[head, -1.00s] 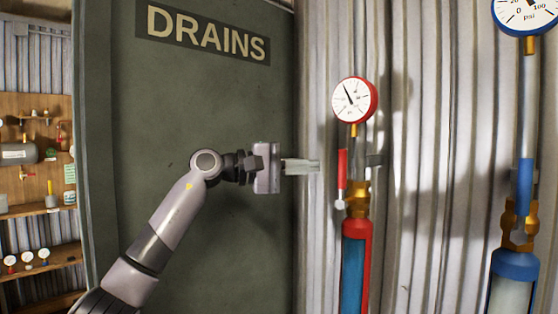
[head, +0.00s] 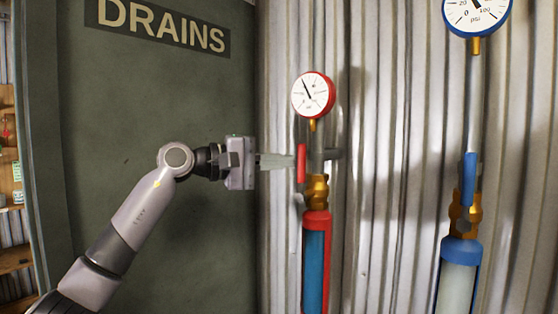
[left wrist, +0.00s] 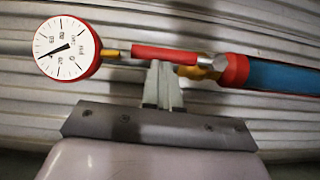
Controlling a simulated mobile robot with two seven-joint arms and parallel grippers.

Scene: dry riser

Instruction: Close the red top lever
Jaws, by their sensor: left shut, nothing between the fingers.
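The red lever (head: 301,163) stands upright along the left side of the red-marked pipe, below the red-rimmed gauge (head: 314,94) and above a brass fitting (head: 317,188). In the left wrist view the lever (left wrist: 165,53) lies lengthwise across the picture, between the gauge (left wrist: 67,48) and the red collar (left wrist: 235,70). My left gripper (head: 289,161) is shut and empty, its fingers pointing right at the lever's left side. In the left wrist view its fingertips (left wrist: 160,64) reach the lever's edge; I cannot tell if they touch. My right gripper is not in view.
A second pipe with a blue lever (head: 469,180), a blue-rimmed gauge (head: 477,12) and a blue collar (head: 461,250) stands at the right. Corrugated metal wall (head: 390,230) lies behind both. A green DRAINS door (head: 110,130) is behind my left arm.

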